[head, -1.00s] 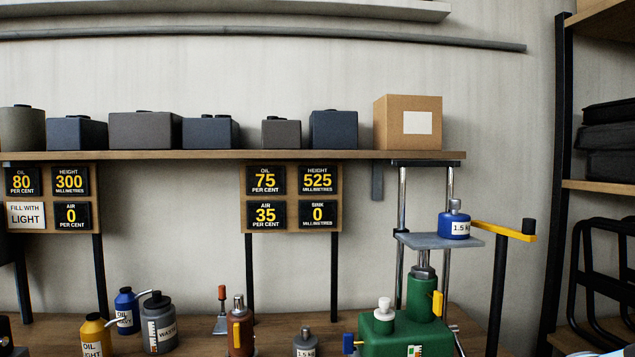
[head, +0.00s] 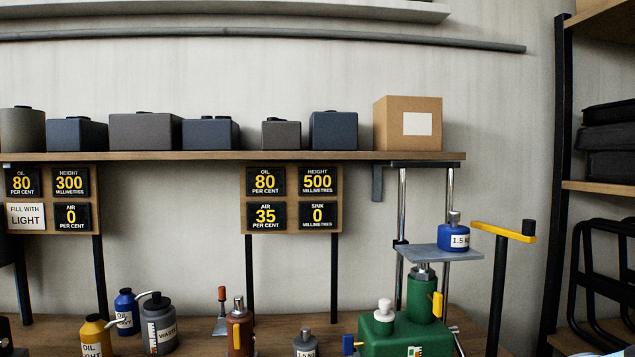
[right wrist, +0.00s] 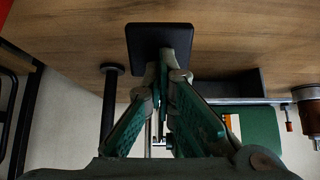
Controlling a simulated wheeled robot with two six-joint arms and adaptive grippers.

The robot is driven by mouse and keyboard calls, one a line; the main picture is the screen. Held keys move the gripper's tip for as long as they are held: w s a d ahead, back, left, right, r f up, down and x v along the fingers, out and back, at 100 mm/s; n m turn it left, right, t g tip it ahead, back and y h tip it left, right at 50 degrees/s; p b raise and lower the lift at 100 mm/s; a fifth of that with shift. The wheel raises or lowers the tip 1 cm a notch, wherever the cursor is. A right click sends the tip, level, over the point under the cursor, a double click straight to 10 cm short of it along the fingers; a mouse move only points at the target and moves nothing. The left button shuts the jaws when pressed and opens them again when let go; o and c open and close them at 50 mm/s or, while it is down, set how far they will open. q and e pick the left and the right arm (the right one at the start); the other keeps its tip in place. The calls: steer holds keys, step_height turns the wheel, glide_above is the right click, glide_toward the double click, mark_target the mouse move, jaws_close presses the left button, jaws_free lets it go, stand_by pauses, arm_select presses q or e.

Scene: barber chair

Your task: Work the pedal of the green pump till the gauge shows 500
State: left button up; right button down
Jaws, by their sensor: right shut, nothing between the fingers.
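The green pump (head: 388,335) stands on the bench at the lower right of the head view. Its column holds up a grey plate (head: 440,252) with a blue 1.5 weight (head: 454,235) on it. The height gauge (head: 318,181) on the middle board reads 500 millimetres. In the right wrist view my right gripper (right wrist: 164,72) is shut and empty. Its fingertips are at a black square pad (right wrist: 143,38), which looks like the pedal; whether they touch it I cannot tell. A green body, likely the pump (right wrist: 262,132), shows at the right there. My left gripper is not in view.
The middle board also reads oil 80, air 35, sink 0. The left board (head: 50,198) reads height 300. Bottles and a grey weight (head: 305,343) stand on the bench. A yellow arm on a black post (head: 503,231) rises right of the pump.

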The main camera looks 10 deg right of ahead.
steer(key=shift+f, duration=0.1)
step_height(320, 180, up, 10)
steer(key=s+p, duration=0.1)
steer(key=p, duration=0.8)
steer(key=shift+s+p, duration=0.35)
steer(key=shift+s, duration=0.05)
steer(key=shift+s, duration=0.1)
step_height(320, 180, up, 6)
steer(key=p, duration=0.5)
steer(key=shift+p, duration=0.3)
